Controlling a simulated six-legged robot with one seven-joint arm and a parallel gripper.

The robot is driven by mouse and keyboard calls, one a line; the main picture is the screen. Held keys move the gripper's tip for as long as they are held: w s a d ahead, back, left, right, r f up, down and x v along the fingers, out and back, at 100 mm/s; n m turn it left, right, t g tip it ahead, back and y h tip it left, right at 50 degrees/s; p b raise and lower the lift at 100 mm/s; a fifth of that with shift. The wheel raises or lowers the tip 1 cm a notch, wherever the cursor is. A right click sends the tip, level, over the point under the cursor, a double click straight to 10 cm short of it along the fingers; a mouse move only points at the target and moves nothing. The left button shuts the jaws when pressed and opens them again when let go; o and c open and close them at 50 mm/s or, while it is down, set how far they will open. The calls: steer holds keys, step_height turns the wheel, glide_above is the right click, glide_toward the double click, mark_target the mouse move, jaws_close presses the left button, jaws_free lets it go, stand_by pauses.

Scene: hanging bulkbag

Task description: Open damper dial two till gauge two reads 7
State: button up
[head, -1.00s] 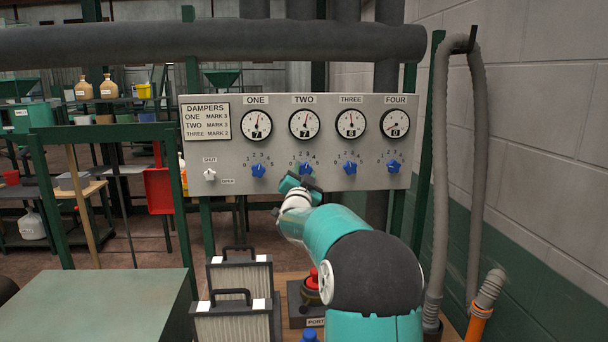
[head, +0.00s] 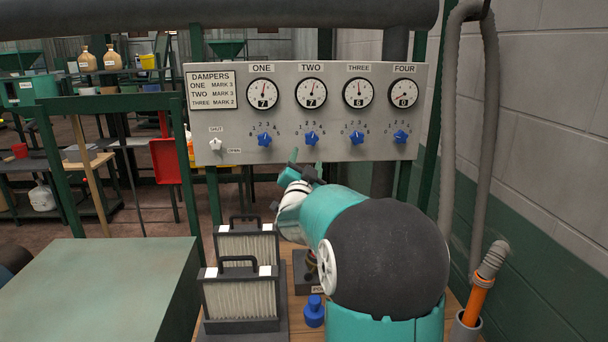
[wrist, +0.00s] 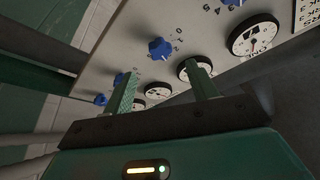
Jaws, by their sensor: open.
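Damper dial two (head: 311,138) is a blue star-shaped knob on the grey panel, under gauge two (head: 311,93), whose number window reads 7. My gripper (head: 306,167) is just below dial two in the head view, open and apart from it. In the wrist view my two green fingers (wrist: 160,70) are spread with nothing between them. Dial two (wrist: 160,47) shows beyond the fingertips there, and gauge two (wrist: 195,68) is partly hidden behind one finger.
Gauge one (head: 263,94) reads 7 and gauge three (head: 358,93) reads 6. A white knob (head: 215,144) is at the panel's left. Framed filters (head: 240,299) and a blue-topped object (head: 314,311) stand below. A grey hose (head: 447,150) hangs at right.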

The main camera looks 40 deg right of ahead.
steer(key=v, duration=0.4)
steer(key=shift+s+a+f, duration=0.15)
steer(key=shift+s+a, duration=0.1)
steer(key=s+a+f+n+y, duration=0.2)
steer(key=a+n+y, duration=0.35)
steer(key=a, duration=0.55)
steer(key=s+a+f+n+y, duration=0.2)
steer(key=a+n+y, duration=0.4)
steer(key=a, duration=0.6)
steer(key=s+a+f+n+g+y, duration=0.1)
steer(key=s+a+f+g, duration=0.2)
steer(key=s, duration=0.4)
steer(key=s+a+f+n+g+y, duration=0.2)
steer(key=s+a+f+g, duration=0.1)
steer(key=s, duration=0.5)
steer(key=s+a+f+n+g+y, duration=0.1)
steer(key=s+a+f+n+g, duration=0.1)
steer(key=s, duration=0.5)
steer(key=a+f+g, duration=0.1)
steer(key=a, duration=0.1)
steer(key=shift+s+a+f, duration=0.2)
steer(key=shift+a, duration=0.1)
steer(key=shift+y, duration=0.25)
